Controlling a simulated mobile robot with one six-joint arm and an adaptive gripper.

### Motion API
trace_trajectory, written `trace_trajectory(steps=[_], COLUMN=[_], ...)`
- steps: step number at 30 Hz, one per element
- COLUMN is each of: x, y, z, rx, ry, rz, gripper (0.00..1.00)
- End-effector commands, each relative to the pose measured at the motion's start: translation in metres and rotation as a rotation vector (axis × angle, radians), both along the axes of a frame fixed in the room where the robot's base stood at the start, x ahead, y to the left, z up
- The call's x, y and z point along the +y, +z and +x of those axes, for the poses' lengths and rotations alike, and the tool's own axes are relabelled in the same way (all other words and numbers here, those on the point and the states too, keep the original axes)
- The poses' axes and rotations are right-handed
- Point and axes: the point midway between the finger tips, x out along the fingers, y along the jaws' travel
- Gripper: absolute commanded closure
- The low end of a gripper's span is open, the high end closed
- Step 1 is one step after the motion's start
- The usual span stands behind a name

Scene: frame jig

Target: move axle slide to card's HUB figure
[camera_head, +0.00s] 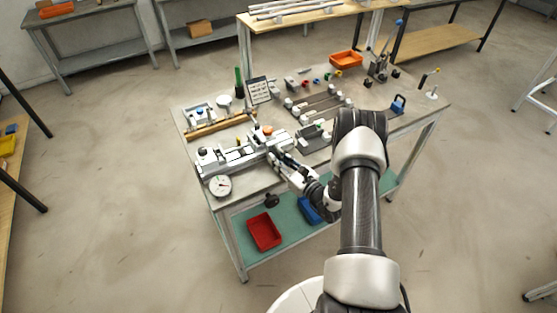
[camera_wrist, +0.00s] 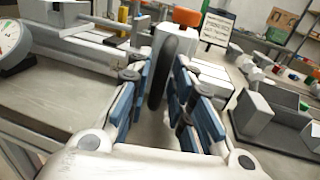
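The white and grey rail jig (camera_head: 232,158) lies along the table's near left side. At its right end, a pale block (camera_wrist: 180,48) carries an orange top (camera_wrist: 187,16); I cannot tell for sure whether this is the axle slide. A black disc (camera_wrist: 166,68), seen nearly edge-on, stands in front of the block. In the head view my gripper (camera_head: 277,154) is at the jig's right end. The card (camera_head: 258,90) stands behind the jig; its print is too small to read.
A round dial gauge (camera_head: 220,185) stands at the table's near left corner. A grey bracket part (camera_wrist: 255,112) is close to the right of my gripper. A wooden bar (camera_head: 222,125) lies behind the jig. A red bin (camera_head: 264,231) is on the lower shelf.

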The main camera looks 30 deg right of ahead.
Motion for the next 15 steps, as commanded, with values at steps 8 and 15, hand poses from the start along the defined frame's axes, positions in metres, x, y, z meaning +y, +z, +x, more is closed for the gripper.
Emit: trace_trajectory(steps=[8, 15], x=[-0.0001, -0.0027], y=[0.0006, 0.0003], z=[0.0004, -0.0062], rx=[-0.001, 0.0], ry=[0.0, -0.002], rz=[-0.001, 0.0], gripper=[0.69, 0.69])
